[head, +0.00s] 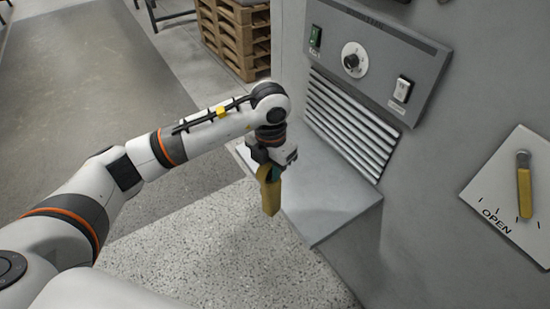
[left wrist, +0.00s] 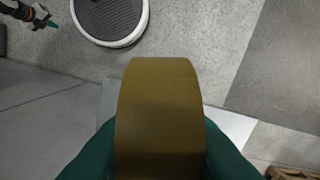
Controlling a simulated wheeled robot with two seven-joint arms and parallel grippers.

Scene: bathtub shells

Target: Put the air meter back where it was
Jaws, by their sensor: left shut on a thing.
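A yellow, block-like thing (head: 271,196), which I take to be the air meter, hangs from my left gripper (head: 268,172). The gripper points down and is shut on its upper end. It is in front of the left edge of a grey metal shelf (head: 325,208); whether it touches the shelf I cannot tell. In the left wrist view the yellow thing (left wrist: 158,110) fills the middle between the green fingers. My right gripper (left wrist: 48,20) shows small at the top left of that view, with teal tips; its opening is too small to judge.
Above the shelf are a louvred vent (head: 350,122) and a control panel (head: 375,60) with a dial and switches. A plate marked OPEN with a yellow-handled lever (head: 524,190) is at the right. Wooden pallets (head: 235,38) stand behind. The shelf top looks clear.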

